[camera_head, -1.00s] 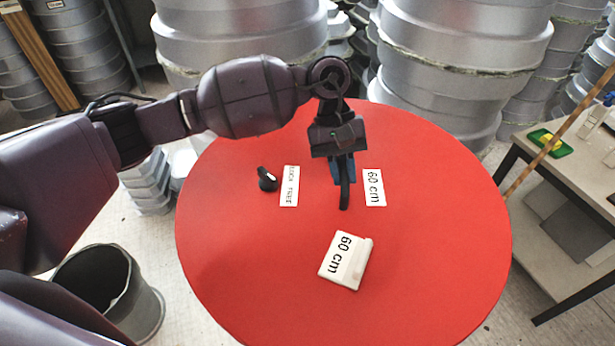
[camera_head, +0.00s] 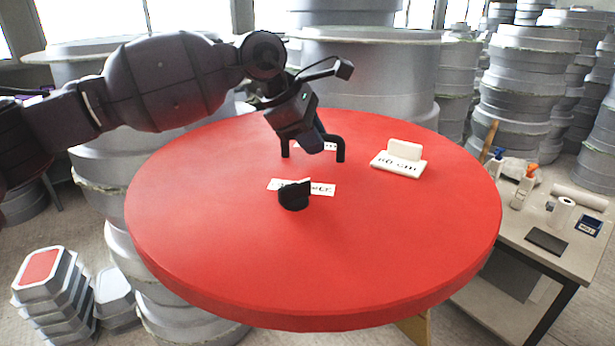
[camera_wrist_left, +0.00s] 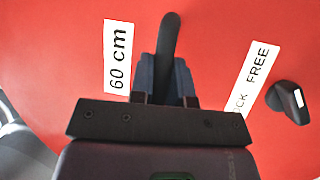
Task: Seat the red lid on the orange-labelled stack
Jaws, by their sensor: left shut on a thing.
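The red lid (camera_head: 330,255) is a large, thick round disc that fills the middle of the head view, face up. A black bar handle (camera_head: 341,150) stands on it. My left gripper (camera_head: 314,146) comes down from above and is shut on this handle; the wrist view also shows the fingers (camera_wrist_left: 167,85) around the handle (camera_wrist_left: 169,40). A black knob (camera_head: 293,195) sits on the lid near a "LOCK FREE" label (camera_head: 322,188). A "60 cm" label (camera_wrist_left: 118,50) lies on the handle's other side. I see no orange label. What lies under the lid is mostly hidden.
A white "60 cm" block (camera_head: 400,160) stands on the lid's right. Grey mould stacks (camera_head: 365,70) crowd behind it, with more at the right (camera_head: 520,90). A low stack with a red top (camera_head: 42,268) is lower left. A bench (camera_head: 530,235) with bottles is at right.

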